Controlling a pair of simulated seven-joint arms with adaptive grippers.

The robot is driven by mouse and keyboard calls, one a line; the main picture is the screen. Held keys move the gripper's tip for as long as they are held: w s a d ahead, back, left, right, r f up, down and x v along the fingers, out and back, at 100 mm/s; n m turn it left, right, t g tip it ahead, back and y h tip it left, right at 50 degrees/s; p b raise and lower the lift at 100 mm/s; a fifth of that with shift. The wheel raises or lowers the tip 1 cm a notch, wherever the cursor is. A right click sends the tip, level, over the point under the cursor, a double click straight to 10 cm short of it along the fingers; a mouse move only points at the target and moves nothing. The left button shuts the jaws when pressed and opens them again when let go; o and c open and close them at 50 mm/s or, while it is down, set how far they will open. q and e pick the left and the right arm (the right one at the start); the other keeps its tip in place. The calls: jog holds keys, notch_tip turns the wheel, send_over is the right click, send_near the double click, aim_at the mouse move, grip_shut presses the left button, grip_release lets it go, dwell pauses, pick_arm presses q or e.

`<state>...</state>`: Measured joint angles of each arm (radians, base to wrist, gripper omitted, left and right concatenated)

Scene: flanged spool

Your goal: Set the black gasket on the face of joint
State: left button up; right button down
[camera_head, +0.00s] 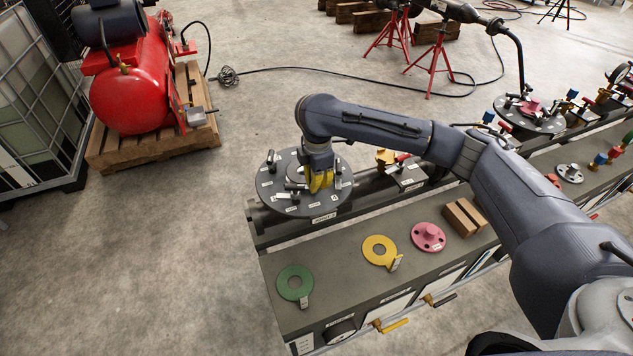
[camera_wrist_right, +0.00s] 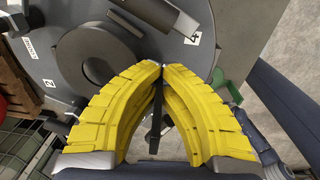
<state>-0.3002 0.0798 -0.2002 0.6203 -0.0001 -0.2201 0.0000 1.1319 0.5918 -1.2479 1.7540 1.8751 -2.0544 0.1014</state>
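The joint is a large grey round flange (camera_head: 268,196) with numbered white tags and bolts near its rim, left of centre in the head view. My right gripper (camera_head: 320,184) is over the right part of its face, pointing down. In the right wrist view a dark ring, seemingly the black gasket (camera_wrist_right: 122,42), lies flat on or just above the flange's middle; any gap is hard to tell. The right gripper's yellow fingertips (camera_wrist_right: 158,70) meet beside the ring's edge, with a thin dark upright strip between the fingers, seemingly its tab. My left gripper is out of view.
On the grey bench in front are a green gasket (camera_head: 295,283), a yellow gasket (camera_head: 371,247), a pink flanged disc (camera_head: 428,236) and wooden blocks (camera_head: 464,217). Another flange (camera_head: 520,121) stands at the far right. A red compressor (camera_head: 130,90) sits on a pallet at back left.

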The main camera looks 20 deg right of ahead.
jog(key=shift+f, duration=0.3)
jog(key=shift+f, duration=0.7)
jog(key=c, duration=1.5)
grip_release()
jog(key=r, duration=1.2)
jog(key=shift+s, duration=0.35)
